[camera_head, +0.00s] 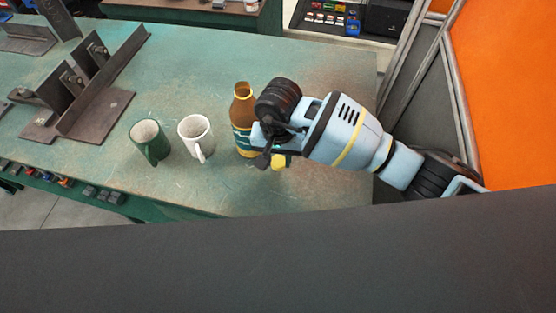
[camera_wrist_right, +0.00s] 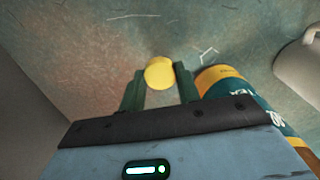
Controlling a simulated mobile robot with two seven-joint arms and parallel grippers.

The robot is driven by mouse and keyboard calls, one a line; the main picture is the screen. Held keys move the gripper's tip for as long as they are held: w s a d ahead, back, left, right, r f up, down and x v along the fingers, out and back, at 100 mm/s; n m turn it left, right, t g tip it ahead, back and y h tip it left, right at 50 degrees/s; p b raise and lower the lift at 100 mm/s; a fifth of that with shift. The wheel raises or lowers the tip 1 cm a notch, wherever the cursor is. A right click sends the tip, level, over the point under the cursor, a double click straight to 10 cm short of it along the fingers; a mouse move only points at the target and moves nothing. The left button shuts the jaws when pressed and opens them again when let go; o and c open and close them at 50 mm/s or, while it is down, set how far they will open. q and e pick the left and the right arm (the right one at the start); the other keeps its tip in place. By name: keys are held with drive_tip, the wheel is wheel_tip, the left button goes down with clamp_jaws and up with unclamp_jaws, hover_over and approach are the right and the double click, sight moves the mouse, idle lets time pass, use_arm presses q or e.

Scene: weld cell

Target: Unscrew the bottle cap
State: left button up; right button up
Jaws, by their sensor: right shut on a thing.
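The brown bottle (camera_head: 242,112) stands upright on the green table, with a teal and yellow label. Its mouth shows no cap. In the right wrist view the bottle (camera_wrist_right: 238,92) is just right of the fingers. The yellow cap (camera_head: 279,162) is apart from the bottle, to the right of its lower part in the head view. My right gripper (camera_head: 273,153) is shut on the cap, which also shows between its fingertips in the right wrist view (camera_wrist_right: 160,73). My left gripper is not in view.
A white mug (camera_head: 194,133) and a green mug (camera_head: 150,143) stand left of the bottle. Dark metal brackets (camera_head: 90,90) lie further left on the table (camera_head: 190,70). An orange panel (camera_head: 510,90) is at the right. The table behind the bottle is clear.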

sight(278, 158)
drive_tip(key=shift+w, duration=0.25)
wheel_tip(278, 158, down, 3)
drive_tip(key=shift+w+f, duration=0.1)
drive_tip(key=shift+w, duration=0.05)
drive_tip(key=shift+f, duration=0.15)
drive_tip(key=shift+f, duration=0.1)
drive_tip(key=o, duration=1.1)
drive_tip(key=shift+c, duration=0.2)
wheel_tip(278, 158, up, 12)
drive_tip(key=shift+r+p, duration=0.1)
drive_tip(key=shift+p, duration=0.2)
